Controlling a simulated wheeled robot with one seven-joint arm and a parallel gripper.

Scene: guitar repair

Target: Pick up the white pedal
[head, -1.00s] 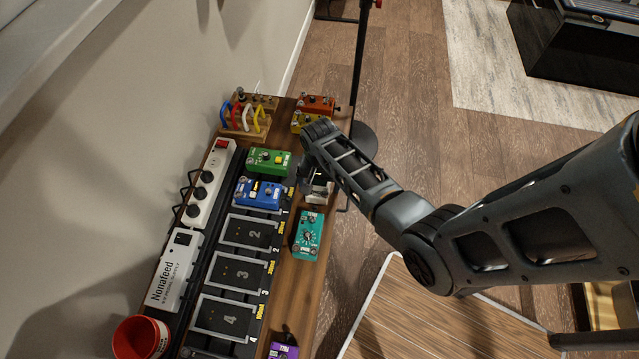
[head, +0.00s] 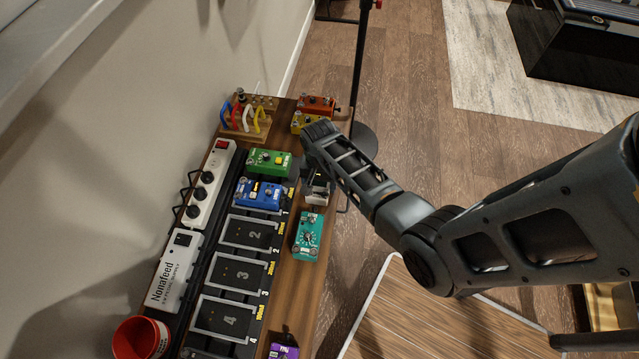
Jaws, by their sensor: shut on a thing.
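The white pedal (head: 316,198) shows only in part on the right side of the wooden bench, just behind the teal pedal (head: 308,236). My arm and gripper cover most of it. My gripper (head: 314,184) points down at the white pedal and is shut on it. The fingertips are largely hidden by my own wrist. I cannot tell whether the pedal touches the bench.
A blue pedal (head: 259,194) and a green pedal (head: 269,163) sit on the pedalboard left of my gripper. Orange (head: 317,104) and yellow (head: 305,121) pedals stand behind. A purple pedal (head: 284,351) and a red cup (head: 141,338) are near the front.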

